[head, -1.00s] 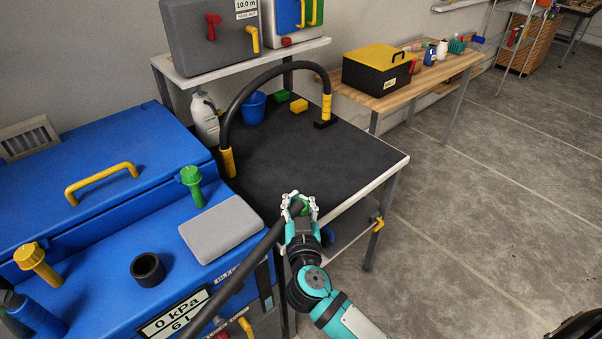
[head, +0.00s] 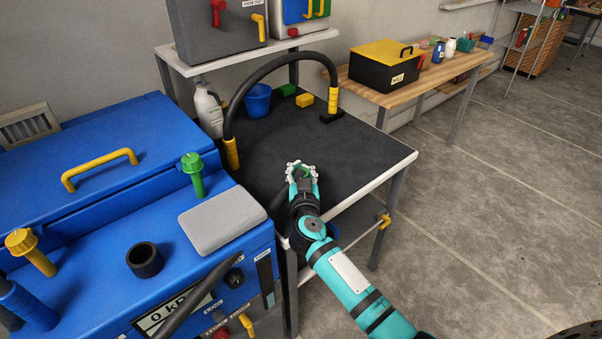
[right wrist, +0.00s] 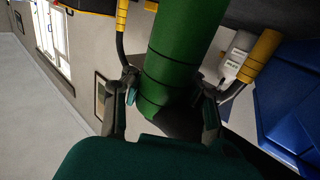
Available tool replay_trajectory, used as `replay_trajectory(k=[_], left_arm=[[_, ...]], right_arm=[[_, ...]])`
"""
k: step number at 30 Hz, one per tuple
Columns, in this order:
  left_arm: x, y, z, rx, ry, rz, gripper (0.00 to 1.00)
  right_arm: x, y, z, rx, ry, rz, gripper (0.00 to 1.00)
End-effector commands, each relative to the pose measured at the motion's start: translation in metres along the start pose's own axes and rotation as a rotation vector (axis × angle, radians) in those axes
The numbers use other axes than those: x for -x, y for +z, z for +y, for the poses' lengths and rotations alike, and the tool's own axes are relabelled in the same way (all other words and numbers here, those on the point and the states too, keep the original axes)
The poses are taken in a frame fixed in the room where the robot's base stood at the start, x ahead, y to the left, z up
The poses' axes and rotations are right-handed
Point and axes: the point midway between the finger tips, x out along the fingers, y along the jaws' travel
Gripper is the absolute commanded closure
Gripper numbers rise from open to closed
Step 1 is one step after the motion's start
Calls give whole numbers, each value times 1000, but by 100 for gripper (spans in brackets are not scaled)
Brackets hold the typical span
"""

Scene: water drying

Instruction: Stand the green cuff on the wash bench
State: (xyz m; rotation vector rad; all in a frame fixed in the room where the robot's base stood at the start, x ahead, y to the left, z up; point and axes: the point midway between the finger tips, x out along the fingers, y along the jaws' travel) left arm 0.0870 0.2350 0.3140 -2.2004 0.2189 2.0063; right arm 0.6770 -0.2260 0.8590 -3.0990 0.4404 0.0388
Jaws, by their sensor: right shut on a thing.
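My right gripper (head: 302,172) is shut on the green cuff, over the front part of the wash bench (head: 358,160). The cuff is mostly hidden by the fingers in the head view. In the right wrist view it is a thick green cylinder (right wrist: 180,55) between my fingers (right wrist: 166,95), and its far end runs out of the picture. I cannot tell whether it touches the bench top. My left gripper is not in view.
A black hose arch (head: 275,64) with yellow cuffs stands on the bench, behind my gripper. A white bottle (head: 208,110), blue bucket (head: 257,100) and yellow block (head: 305,100) stand at the back. A blue machine (head: 110,235) is at left. The bench's right front is clear.

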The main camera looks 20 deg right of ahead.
Motion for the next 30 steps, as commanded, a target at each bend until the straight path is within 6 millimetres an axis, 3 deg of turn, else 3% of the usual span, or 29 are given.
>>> replay_trajectory(k=[8, 18, 28, 30], left_arm=[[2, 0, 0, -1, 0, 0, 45], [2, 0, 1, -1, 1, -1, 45], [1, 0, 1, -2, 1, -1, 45], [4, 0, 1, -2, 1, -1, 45]], right_arm=[[0, 0, 0, 0, 0, 0, 100], [0, 1, 0, 0, 0, 0, 54], [0, -3, 0, -1, 0, 2, 54], [8, -2, 0, 0, -1, -1, 54]])
